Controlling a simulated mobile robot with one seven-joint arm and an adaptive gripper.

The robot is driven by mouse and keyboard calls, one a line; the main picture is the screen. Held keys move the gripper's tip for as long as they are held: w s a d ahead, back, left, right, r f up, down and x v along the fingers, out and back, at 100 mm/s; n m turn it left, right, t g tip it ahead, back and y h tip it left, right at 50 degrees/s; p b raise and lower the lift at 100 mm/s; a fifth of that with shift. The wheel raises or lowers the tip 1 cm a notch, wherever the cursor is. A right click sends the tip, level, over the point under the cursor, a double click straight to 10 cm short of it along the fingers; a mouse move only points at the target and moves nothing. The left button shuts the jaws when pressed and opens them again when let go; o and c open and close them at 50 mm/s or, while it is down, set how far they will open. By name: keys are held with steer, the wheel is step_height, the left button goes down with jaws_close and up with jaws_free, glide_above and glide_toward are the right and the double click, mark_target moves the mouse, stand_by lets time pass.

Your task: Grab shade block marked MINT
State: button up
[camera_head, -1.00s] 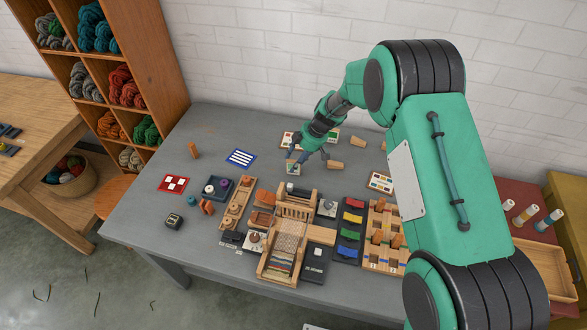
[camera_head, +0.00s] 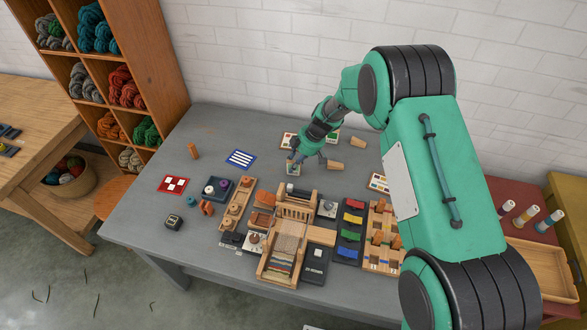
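My gripper (camera_head: 306,160) is at the far side of the grey table, with its fingers spread apart. It is low over a small pale block or card with a coloured face (camera_head: 293,170), which is partly hidden by the near finger. I cannot tell whether the finger touches it. No lettering is legible at this size, so I cannot tell which piece is marked MINT. Pale cards with colour patches lie behind the gripper (camera_head: 288,139) and to its right (camera_head: 379,182), the latter partly cut off by my arm.
A wooden loom (camera_head: 289,236) stands mid-table, with a rack of coloured pieces (camera_head: 350,232) and a wooden peg tray (camera_head: 383,236) to its right. Wooden pieces (camera_head: 335,165) lie right of my gripper. The table's left rear (camera_head: 225,125) is clear.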

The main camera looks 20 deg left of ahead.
steer(key=shift+r, duration=0.15)
jaws_close()
step_height(320, 180, up, 10)
steer(key=shift+f+p, duration=0.15)
steer(key=shift+p, duration=0.55)
